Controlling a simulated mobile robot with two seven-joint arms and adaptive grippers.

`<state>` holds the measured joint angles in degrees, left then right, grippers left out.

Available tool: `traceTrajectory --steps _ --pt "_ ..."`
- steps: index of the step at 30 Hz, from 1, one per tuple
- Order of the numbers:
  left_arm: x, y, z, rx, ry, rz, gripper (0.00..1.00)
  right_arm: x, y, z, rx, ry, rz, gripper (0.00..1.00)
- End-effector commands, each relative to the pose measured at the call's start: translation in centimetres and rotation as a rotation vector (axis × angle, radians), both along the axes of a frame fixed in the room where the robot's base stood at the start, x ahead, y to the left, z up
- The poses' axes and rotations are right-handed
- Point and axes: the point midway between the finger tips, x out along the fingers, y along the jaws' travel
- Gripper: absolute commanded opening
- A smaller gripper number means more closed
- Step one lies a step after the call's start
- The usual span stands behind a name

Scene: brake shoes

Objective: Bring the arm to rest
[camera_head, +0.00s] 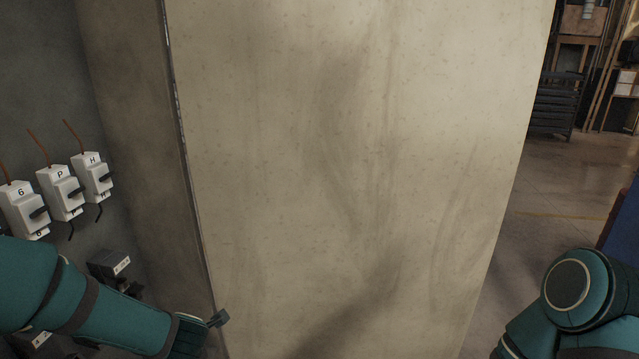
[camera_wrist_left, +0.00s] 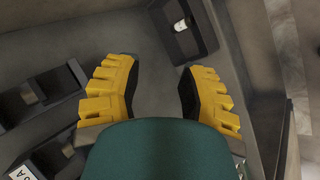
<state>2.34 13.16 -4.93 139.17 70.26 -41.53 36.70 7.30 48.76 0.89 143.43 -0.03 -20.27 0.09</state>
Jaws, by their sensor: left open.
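My left arm (camera_head: 110,315) comes in from the left at the bottom of the head view, low in front of a grey cabinet interior. Its gripper does not show clearly there. In the left wrist view my left gripper (camera_wrist_left: 158,75) is open, with its two yellow ribbed fingers wide apart and nothing between them. Below it is a grey surface with dark trays. My right arm (camera_head: 570,300) shows as a bent teal link at the bottom right of the head view. Its gripper is out of view.
A large beige panel (camera_head: 350,150) fills the middle of the head view. Labelled white switches (camera_head: 62,192) with brown wires are at left. A dark tray (camera_wrist_left: 185,25) holds a small white-labelled item; another dark tray (camera_wrist_left: 40,95) is at left. Open floor (camera_head: 560,210) lies at right.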

Motion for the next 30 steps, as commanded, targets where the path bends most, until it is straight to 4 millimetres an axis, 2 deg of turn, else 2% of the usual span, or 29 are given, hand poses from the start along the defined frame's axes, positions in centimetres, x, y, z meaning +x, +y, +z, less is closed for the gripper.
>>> traceTrajectory --steps 4,8,12,15,18,21,24,30 --pt "1.0 -4.3 -5.0 0.078 0.147 -0.401 0.4 0.0 0.0 0.0 0.0 0.0 0.0 0.0" --pt "0.3 -9.4 -10.4 0.136 0.281 -0.851 0.4 0.0 0.0 0.0 0.0 0.0 0.0 0.0" --pt "-2.7 -15.1 -15.5 0.167 0.379 -1.335 0.4 0.0 0.0 0.0 0.0 0.0 0.0 0.0" --pt "-5.5 -18.5 -18.2 0.174 0.407 -1.636 0.4 0.0 0.0 0.0 0.0 0.0 0.0 0.0" --pt "-8.1 -20.8 -19.9 0.174 0.41 -1.864 0.4 0.0 0.0 0.0 0.0 0.0 0.0 0.0" --pt "-9.8 -22.1 -20.8 0.175 0.401 -2.006 0.4 0.0 0.0 0.0 0.0 0.0 0.0 0.0" --pt "-10.6 -22.7 -21.1 0.175 0.394 -2.07 0.4 0.0 0.0 0.0 0.0 0.0 0.0 0.0" --pt "-10.7 -22.8 -21.1 0.178 0.392 -2.078 0.4 0.0 0.0 0.0 0.0 0.0 0.0 0.0"
